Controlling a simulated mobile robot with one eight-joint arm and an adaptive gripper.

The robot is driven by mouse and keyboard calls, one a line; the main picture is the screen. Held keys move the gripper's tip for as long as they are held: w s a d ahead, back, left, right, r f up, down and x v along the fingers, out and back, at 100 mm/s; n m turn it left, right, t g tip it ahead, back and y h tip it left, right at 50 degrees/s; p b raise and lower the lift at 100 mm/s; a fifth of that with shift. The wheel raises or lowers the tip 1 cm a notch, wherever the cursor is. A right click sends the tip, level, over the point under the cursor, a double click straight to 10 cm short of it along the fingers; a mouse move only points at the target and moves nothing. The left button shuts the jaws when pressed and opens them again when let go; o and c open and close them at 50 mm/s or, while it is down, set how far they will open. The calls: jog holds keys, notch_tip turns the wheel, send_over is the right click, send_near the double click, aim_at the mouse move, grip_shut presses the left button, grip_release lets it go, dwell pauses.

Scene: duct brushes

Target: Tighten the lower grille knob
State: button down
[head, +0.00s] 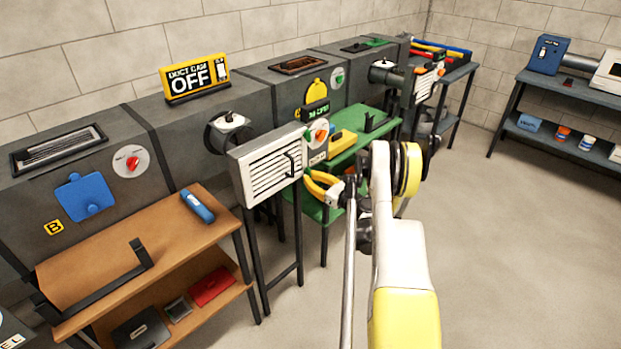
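The white louvered grille (268,165) stands swung out from the front of the grey duct, with a dark handle on its right part. A round dial with an orange-red knob (320,134) shows just right of the grille's upper edge. I cannot make out a separate lower grille knob; the grille's lower right edge is small and partly behind my gripper. My gripper (312,184), with yellow fingers, is at the end of my arm, just right of the grille's lower right corner. I cannot tell whether it touches anything or how far its fingers are apart.
The grey duct (180,120) runs along the wall. A wooden bench (115,260) with a blue tool (198,205) stands at the left front. A green table (365,140) stands behind my gripper. A dark shelf (580,95) is at the back right. The floor (510,240) at right is clear.

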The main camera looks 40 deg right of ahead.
aim_at(305, 152)
jog(key=shift+a, duration=0.1)
dwell(0.4)
jog(key=c, duration=1.5)
grip_release()
notch_tip(305, 152, up, 10)
jog(key=shift+r, duration=0.1)
